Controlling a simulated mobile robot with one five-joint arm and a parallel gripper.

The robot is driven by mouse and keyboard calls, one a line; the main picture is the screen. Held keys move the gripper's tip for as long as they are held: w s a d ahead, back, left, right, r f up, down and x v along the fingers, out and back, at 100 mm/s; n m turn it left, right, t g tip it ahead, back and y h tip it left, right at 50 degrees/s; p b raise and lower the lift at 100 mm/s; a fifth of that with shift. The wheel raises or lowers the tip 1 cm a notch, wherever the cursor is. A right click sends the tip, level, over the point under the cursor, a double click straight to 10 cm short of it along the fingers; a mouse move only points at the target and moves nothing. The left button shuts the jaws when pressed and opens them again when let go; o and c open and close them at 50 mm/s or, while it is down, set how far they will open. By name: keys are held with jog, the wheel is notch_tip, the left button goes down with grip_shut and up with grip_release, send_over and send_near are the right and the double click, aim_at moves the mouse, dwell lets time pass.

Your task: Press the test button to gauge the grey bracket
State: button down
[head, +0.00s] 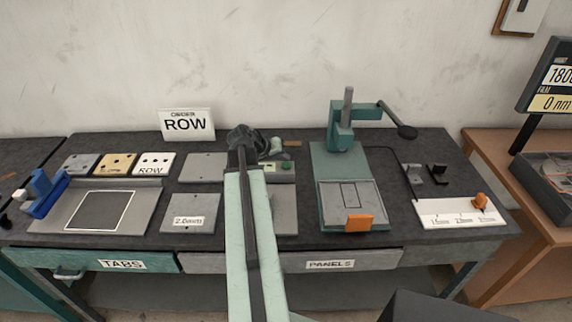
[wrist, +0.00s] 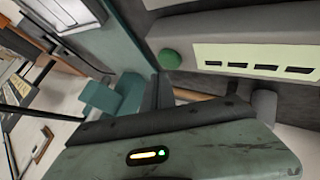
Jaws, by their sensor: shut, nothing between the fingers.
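The test button is a round green button (wrist: 170,59) on a grey housing in the wrist view, beside a pale display (wrist: 255,60) that shows a row of dashes. In the head view the small unit with the green button (head: 286,166) stands mid-bench, partly hidden by my arm. My gripper (wrist: 160,88) is shut and empty, its dark fingers just below the button in the wrist picture; I cannot tell whether they touch it. In the head view my gripper (head: 268,150) is near the unit. A small grey bracket (head: 412,174) stands right of the press, next to a black one (head: 437,173).
A teal press (head: 343,135) with a lever and an orange block (head: 359,223) is right of my arm. A white scale board (head: 450,214) lies at the right. Flat plates (head: 190,213), a framed tray (head: 145,208) and a ROW sign (head: 187,124) are left. Drawers line the front.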

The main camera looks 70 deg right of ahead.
aim_at(284, 166)
jog(key=shift+s+f+b, duration=0.1)
jog(key=shift+f+b, duration=0.35)
jog(key=shift+f+b, duration=0.5)
dwell(0.6)
jog(key=shift+r, duration=0.15)
jog(key=shift+r+p, duration=0.85)
jog(key=shift+p, duration=0.1)
notch_tip(284, 166, up, 5)
jog(key=p, duration=0.5)
dwell(0.5)
